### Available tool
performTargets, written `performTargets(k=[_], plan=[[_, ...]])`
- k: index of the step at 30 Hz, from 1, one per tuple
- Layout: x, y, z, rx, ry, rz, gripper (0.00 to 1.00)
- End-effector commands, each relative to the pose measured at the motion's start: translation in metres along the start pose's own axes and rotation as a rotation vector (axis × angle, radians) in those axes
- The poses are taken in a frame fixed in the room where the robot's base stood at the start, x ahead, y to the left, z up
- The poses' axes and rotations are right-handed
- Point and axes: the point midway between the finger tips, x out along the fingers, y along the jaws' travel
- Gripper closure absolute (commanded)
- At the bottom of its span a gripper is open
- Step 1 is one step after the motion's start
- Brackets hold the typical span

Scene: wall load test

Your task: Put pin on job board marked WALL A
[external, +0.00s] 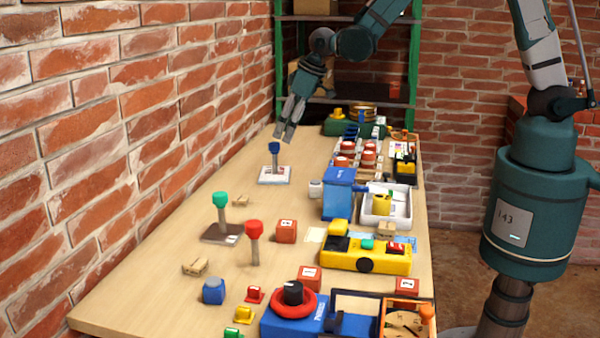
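My gripper (284,134) hangs above the far part of the table, pointing down, with its fingers slightly apart and nothing visible between them. Just below it, a blue-topped pin (274,154) stands upright on a small white board (264,176), apart from the fingers. A green-topped pin (221,208) stands on a brown board (212,234) nearer the camera. A red-topped pin (254,243) stands upright to its right. Labels on the boards are too small to read, so I cannot tell which is marked WALL A.
A blue device (339,193), a white tray (372,218) and a yellow tool (366,256) crowd the table's right side. Red and blue items (292,303) fill the front. A brick wall (110,120) borders the left. The table's left strip is mostly clear.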

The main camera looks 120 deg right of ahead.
Motion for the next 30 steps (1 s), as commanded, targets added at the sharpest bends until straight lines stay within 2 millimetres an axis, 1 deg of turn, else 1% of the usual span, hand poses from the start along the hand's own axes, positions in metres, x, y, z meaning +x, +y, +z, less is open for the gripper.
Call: performTargets(k=[13,17,20,23,26,30], plan=[[0.000,0.000,0.000,0.000,0.000,0.000,0.62],[-0.003,-0.004,0.000,-0.004,0.001,-0.002,0.62],[-0.011,-0.012,0.001,-0.014,0.004,-0.006,0.62],[-0.022,-0.026,0.002,-0.029,0.010,-0.013,0.62],[-0.039,-0.045,0.005,-0.051,0.018,-0.024,0.62],[-0.069,-0.078,0.013,-0.090,0.031,-0.042,0.62]])
